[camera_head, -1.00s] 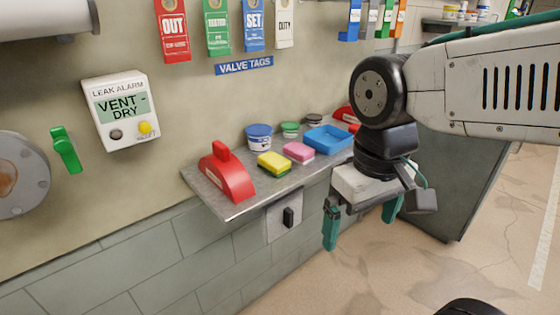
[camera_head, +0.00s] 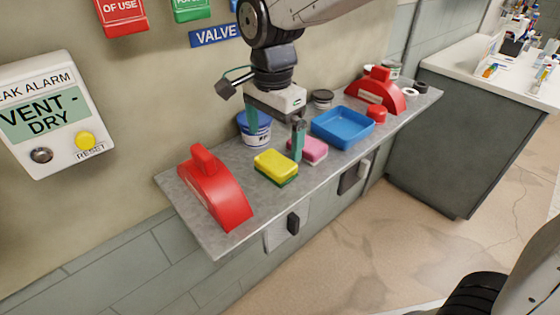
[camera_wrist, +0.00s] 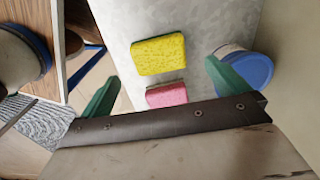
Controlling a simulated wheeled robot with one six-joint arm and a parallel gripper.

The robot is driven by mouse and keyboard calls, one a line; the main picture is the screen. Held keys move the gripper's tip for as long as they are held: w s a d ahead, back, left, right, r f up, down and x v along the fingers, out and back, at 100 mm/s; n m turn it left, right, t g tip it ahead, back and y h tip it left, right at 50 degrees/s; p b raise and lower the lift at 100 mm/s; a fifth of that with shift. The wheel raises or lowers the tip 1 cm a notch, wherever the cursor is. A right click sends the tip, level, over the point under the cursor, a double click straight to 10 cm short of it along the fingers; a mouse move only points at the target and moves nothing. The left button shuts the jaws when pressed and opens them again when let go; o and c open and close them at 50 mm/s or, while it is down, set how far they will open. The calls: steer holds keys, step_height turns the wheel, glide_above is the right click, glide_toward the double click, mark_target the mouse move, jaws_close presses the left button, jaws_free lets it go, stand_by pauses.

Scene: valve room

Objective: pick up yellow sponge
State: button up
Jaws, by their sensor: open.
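The yellow sponge (camera_head: 275,165) with a green underside lies on the grey metal shelf (camera_head: 232,222), right of the front red bracket-shaped object. In the wrist view the yellow sponge (camera_wrist: 158,54) lies ahead of the fingers, near the middle. A pink sponge (camera_head: 312,150) lies just beyond it, and the pink sponge also shows in the wrist view (camera_wrist: 167,95). My gripper (camera_head: 276,146) has its green fingers apart and empty, above the shelf near the two sponges. In the wrist view my gripper (camera_wrist: 158,82) is open, with a finger on each side. Its exact height is unclear.
A white tub with a blue lid (camera_head: 254,134) stands close behind the gripper. A blue tray (camera_head: 342,128) is at right. Red objects (camera_head: 212,190) and (camera_head: 376,92) stand at both shelf ends. The wall is close behind; open floor (camera_head: 400,240) lies in front.

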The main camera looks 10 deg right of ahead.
mark_target(276, 160)
step_height(276, 160, down, 7)
steer(key=shift+d+f, duration=0.1)
steer(key=shift+d, duration=0.05)
steer(key=c, duration=1)
